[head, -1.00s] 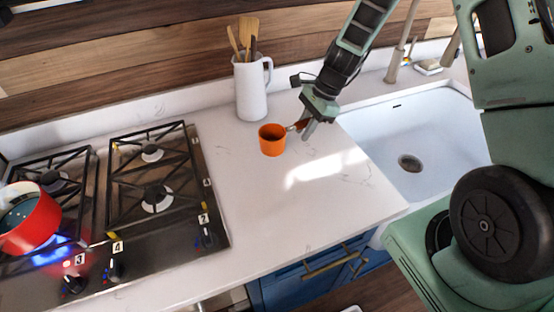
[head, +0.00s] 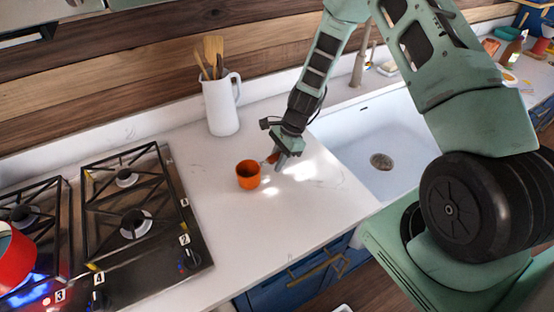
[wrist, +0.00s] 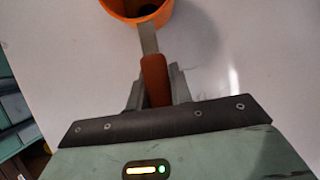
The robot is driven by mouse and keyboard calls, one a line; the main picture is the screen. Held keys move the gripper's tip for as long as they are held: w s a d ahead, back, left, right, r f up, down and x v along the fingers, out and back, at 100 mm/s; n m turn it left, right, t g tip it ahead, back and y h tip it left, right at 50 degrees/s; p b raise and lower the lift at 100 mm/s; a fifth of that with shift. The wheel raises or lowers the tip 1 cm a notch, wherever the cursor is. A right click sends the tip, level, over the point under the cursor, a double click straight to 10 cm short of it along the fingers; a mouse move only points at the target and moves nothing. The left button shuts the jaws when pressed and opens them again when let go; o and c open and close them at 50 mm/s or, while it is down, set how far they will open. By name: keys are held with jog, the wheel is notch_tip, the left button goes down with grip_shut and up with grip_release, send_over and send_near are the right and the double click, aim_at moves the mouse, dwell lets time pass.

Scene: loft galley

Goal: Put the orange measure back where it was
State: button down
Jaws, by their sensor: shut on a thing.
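The orange measure (head: 248,175) is a small cup with a handle, over the white counter between the stove and the sink. In the wrist view its cup (wrist: 118,8) is cut off by the top edge, and a grey strip joins it to an orange-brown grip. My gripper (head: 277,163) is on the right of the cup, shut on the handle. In the wrist view my gripper (wrist: 155,90) has a finger on each side of that grip. The cup looks upright. I cannot tell whether its base touches the counter.
A white pitcher (head: 221,108) with wooden utensils stands behind the measure. The gas stove (head: 140,215) is on the left, with a red pot (head: 12,258) over a lit burner. The white sink (head: 365,140) is on the right. Counter in front of the measure is clear.

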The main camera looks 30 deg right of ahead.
jog(key=shift+f, duration=0.2)
jog(key=c, duration=1.3)
grip_release()
jog(key=shift+o, duration=0.2)
jog(key=shift+r, duration=0.1)
